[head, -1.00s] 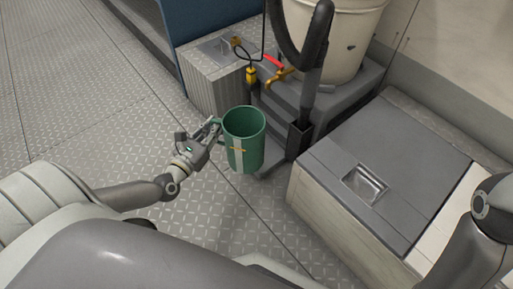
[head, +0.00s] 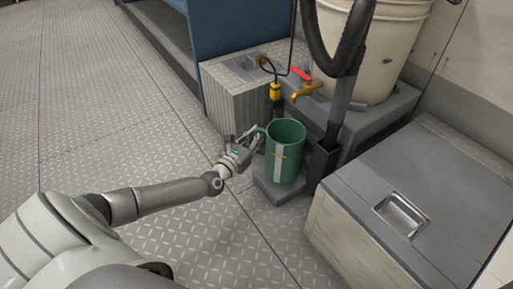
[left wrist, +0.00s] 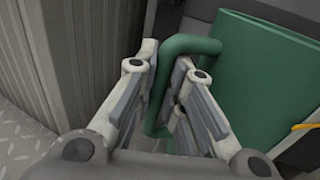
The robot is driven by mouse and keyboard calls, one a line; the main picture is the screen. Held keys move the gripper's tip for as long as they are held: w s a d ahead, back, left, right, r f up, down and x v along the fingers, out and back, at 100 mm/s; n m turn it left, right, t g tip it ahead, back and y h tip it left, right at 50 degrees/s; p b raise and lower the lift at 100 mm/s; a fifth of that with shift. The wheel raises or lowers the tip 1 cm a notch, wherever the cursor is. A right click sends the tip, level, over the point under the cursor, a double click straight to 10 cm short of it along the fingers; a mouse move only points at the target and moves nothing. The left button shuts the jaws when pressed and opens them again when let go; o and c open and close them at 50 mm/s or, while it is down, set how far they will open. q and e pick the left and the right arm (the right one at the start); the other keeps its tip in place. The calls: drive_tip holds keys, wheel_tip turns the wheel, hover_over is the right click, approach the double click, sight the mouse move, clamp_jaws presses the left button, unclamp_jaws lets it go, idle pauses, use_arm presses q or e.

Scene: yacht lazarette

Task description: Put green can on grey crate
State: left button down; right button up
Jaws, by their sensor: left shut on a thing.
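The green can (head: 286,152) is open-topped and upright, with a pale stripe, a small yellow mark and a side handle. My left gripper (head: 256,141) is shut on its handle, at the can's left side. In the left wrist view the handle (left wrist: 190,44) runs between the fingers, and the can's green wall (left wrist: 255,75) fills the right. The can is over a low grey plate (head: 268,192); I cannot tell whether it touches it. Grey crate-like blocks are the ribbed box (head: 232,100) behind the can and the stand (head: 392,118) under the barrel. My right gripper is out of view.
A cream barrel (head: 375,55) with a brass tap (head: 305,91) stands behind the can. A black upright frame (head: 335,110) is close on the can's right. A grey-lidded locker (head: 415,185) is at right. The patterned floor at left is clear.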

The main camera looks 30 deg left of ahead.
use_arm(q)
drive_tip(key=shift+w+f+b, duration=0.15)
drive_tip(key=shift+f+b, duration=0.55)
drive_tip(key=shift+f, duration=0.2)
drive_tip(key=shift+w+f+b, duration=0.15)
drive_tip(key=shift+f+b, duration=0.5)
drive_tip(key=shift+f, duration=0.2)
drive_tip(key=shift+f, duration=0.2)
drive_tip(key=c, duration=1.5)
unclamp_jaws()
drive_tip(key=shift+s+r, duration=0.15)
drive_tip(key=shift+r, duration=0.05)
drive_tip(key=s+p, duration=0.5)
drive_tip(key=s, duration=0.6)
drive_tip(key=shift+s, duration=0.4)
